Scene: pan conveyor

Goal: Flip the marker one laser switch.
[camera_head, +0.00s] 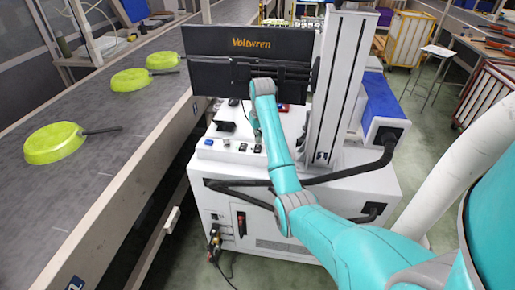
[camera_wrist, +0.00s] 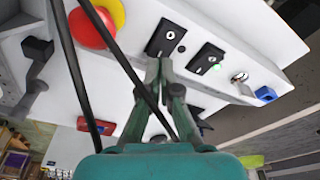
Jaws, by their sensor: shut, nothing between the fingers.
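My gripper (camera_wrist: 163,70) is shut and empty, pointing at the white control panel (camera_wrist: 140,60) in the wrist view. Its fingertips lie just below a black switch plate (camera_wrist: 166,38) with a round white-marked switch. A second similar black plate (camera_wrist: 205,58) sits to the right, with a small green light beside it. I cannot read which is the marker one laser switch, nor tell whether the fingertips touch the panel. In the head view, my arm reaches over the white marking machine (camera_head: 290,225), and the gripper is mostly hidden behind my wrist.
A red and yellow emergency stop (camera_wrist: 95,22), a metal key switch (camera_wrist: 239,77) and a blue part (camera_wrist: 265,93) are nearby on the panel. A monitor (camera_head: 210,62) stands behind. The conveyor (camera_head: 85,180) on the left carries green pans (camera_head: 54,143).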

